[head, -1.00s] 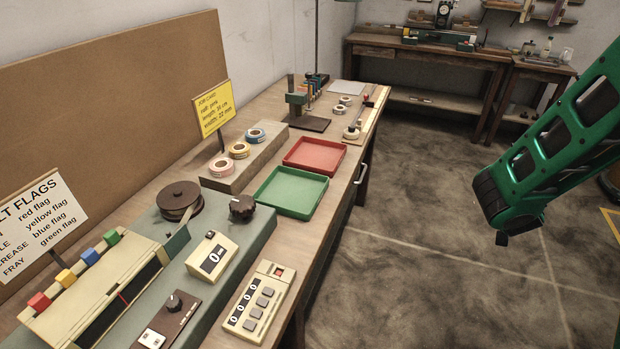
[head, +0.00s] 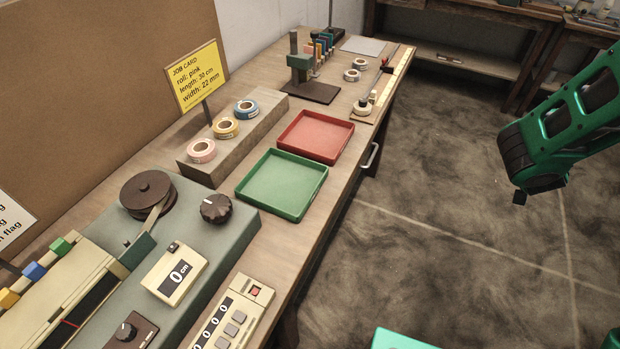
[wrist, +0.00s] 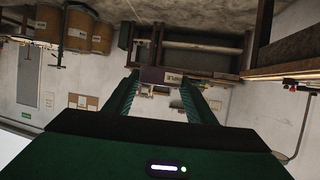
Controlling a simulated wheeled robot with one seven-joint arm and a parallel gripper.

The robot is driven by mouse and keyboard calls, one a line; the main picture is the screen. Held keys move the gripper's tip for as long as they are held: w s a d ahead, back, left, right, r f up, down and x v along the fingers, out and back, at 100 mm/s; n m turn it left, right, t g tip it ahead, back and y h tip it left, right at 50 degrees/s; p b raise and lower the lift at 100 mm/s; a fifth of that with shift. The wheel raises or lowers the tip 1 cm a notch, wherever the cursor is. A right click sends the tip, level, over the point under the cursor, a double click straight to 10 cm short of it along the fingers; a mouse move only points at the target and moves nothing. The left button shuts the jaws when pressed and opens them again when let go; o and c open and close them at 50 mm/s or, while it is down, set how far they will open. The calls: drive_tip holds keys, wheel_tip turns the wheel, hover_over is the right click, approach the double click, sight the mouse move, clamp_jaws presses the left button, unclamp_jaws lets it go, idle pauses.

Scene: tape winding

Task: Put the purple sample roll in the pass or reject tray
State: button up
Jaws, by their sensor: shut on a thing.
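In the wrist view, my gripper (wrist: 160,85) is shut on the purple sample roll (wrist: 152,75), a small dark purple piece with a pale printed label between the fingertips. Most of the roll's shape is hard to make out. The gripper and the roll are out of the head view. The green tray (head: 283,184) and the red tray (head: 316,135) lie side by side on the bench, the red one farther back. Both are empty. Neither tray carries a readable pass or reject mark.
Pink (head: 201,150), yellow (head: 226,127) and blue (head: 247,110) tape rolls sit on a block left of the trays. The winding machine (head: 190,240) and a keypad counter (head: 232,317) stand in front. A dark-based stand (head: 310,91) is behind. Open floor lies right of the bench.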

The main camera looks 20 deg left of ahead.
drive_tip(key=shift+a, duration=0.15)
drive_tip(key=s+a+r+n+y, duration=0.1)
drive_tip(key=s+a+n+y, duration=0.3)
drive_tip(key=a, duration=1.3)
drive_tip(key=s+a+r+n+y, duration=0.15)
drive_tip(key=s+a, duration=0.35)
drive_tip(key=a, duration=1.2)
drive_tip(key=s+a+r+n+g+y, duration=0.1)
drive_tip(key=s+a+n+y, duration=0.15)
drive_tip(key=s+a, duration=1)
drive_tip(key=s+a+r+n+g+y, duration=0.1)
drive_tip(key=s+a+n+y, duration=0.15)
drive_tip(key=s+a, duration=0.95)
hover_over(290, 181)
drive_tip(key=shift+m+y, duration=0.25)
drive_tip(key=shift+y, duration=0.1)
wheel_tip(290, 181, down, 6)
drive_tip(key=shift+f, duration=2.3)
drive_tip(key=shift+f, duration=0.1)
